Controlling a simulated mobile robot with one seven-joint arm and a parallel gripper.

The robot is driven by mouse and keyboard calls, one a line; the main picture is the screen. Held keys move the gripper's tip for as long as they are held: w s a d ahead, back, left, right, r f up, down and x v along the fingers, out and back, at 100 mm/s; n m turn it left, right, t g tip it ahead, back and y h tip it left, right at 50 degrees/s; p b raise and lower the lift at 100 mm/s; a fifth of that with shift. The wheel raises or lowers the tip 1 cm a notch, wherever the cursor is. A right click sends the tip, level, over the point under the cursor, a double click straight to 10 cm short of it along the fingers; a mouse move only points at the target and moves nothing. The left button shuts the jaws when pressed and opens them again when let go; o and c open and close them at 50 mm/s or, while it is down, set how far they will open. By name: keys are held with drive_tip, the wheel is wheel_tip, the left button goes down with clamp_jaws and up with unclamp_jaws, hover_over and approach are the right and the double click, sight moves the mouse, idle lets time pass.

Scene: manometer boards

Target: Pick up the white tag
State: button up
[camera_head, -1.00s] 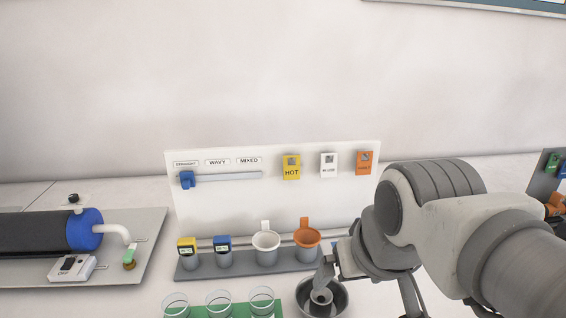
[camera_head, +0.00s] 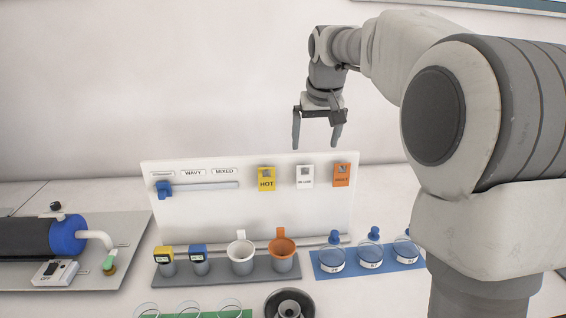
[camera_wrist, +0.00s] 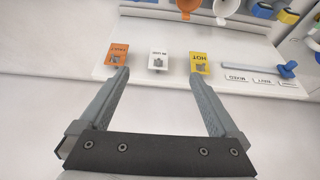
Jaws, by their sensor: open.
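The white tag (camera_head: 305,177), with dark lettering, hangs on the upright white board (camera_head: 200,212) between a yellow HOT tag (camera_head: 266,179) and an orange tag (camera_head: 342,175). In the wrist view the white tag (camera_wrist: 158,60) appears upside down, between the orange tag (camera_wrist: 118,54) on the left and the yellow tag (camera_wrist: 200,63) on the right. My gripper (camera_head: 317,143) is open and empty, pointing down above the board's top edge, over the tags. In the wrist view, its fingertips (camera_wrist: 159,74) lie either side of the white tag in the picture, apart from it.
A grey rack (camera_head: 226,269) with two small meters, a white cup and an orange cup stands before the board. A blue tray (camera_head: 368,262) with several glass dishes is at right. A blue-ended dark cylinder (camera_head: 67,235) lies left. The wall is behind.

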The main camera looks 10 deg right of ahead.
drive_tip(key=w, duration=0.3)
drive_tip(key=p, duration=0.2)
hover_over(305, 177)
drive_tip(key=s, duration=0.2)
wheel_tip(305, 177, down, 12)
drive_tip(key=shift+p+x, duration=0.75)
drive_tip(key=shift+x, duration=1.85)
drive_tip(key=shift+w, duration=0.15)
drive_tip(key=shift+r, duration=0.1)
drive_tip(key=shift+c, duration=0.3)
drive_tip(key=c, duration=1.4)
drive_tip(key=shift+o, duration=0.2)
